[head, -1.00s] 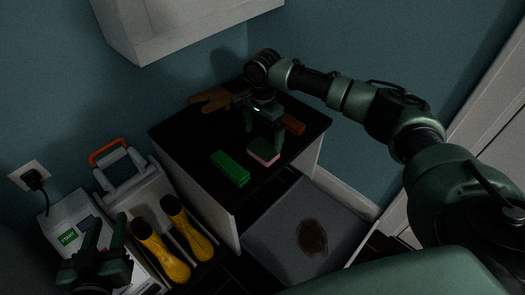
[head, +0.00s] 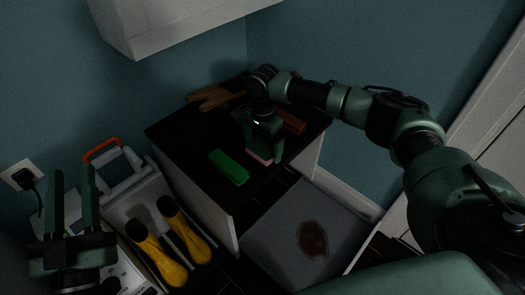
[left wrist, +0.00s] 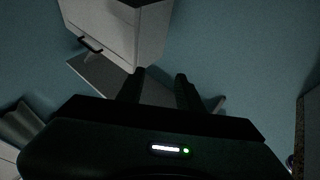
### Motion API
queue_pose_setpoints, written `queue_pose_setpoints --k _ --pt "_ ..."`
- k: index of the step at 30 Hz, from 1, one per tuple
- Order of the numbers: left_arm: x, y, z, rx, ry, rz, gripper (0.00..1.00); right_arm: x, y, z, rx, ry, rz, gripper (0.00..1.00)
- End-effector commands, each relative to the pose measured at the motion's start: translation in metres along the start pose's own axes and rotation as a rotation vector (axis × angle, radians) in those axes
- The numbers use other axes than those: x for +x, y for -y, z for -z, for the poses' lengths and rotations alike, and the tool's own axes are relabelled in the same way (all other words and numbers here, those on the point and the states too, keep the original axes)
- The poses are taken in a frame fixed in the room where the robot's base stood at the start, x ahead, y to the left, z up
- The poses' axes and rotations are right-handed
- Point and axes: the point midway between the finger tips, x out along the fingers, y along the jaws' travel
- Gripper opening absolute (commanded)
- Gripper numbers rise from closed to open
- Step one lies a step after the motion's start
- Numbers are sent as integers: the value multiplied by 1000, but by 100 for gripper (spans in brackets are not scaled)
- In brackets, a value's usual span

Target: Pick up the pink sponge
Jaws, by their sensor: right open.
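The pink sponge (head: 259,159) lies on the black cabinet top (head: 185,145) near its front edge, partly hidden by my right gripper. My right gripper (head: 264,153) points down over it, open, with a finger on either side; I cannot tell whether the fingers touch it. My left gripper (head: 73,174) is raised at the lower left, its two fingers apart and empty. In the left wrist view its fingers (left wrist: 159,84) also show apart, with nothing between them.
A green block (head: 229,167) lies left of the sponge. A brown block (head: 292,122) and brown gloves (head: 212,97) lie farther back. Below are yellow boots (head: 158,255), a grey carrier with an orange handle (head: 102,149) and a grey mat with a brown stain (head: 313,238).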

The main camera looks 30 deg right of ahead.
Motion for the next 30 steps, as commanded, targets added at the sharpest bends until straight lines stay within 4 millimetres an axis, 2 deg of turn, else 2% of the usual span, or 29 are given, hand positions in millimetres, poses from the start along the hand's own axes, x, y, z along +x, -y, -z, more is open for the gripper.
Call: queue_pose_setpoints --k 3,4,9,10,22,30 --pt "0 0 0 0 1 0 36 0 0 0 0 0 0 100" --pt "0 0 0 0 1 0 36 0 0 0 0 0 0 97" --pt "0 0 0 0 2 0 36 0 0 0 0 0 0 50" --pt "0 0 0 0 2 0 36 0 0 0 0 0 0 48" --pt "1 0 -3 0 25 1 36 -6 0 0 0 0 1 48" --pt "-8 7 -43 8 251 14 36 -30 1 0 -1 0 2 48"
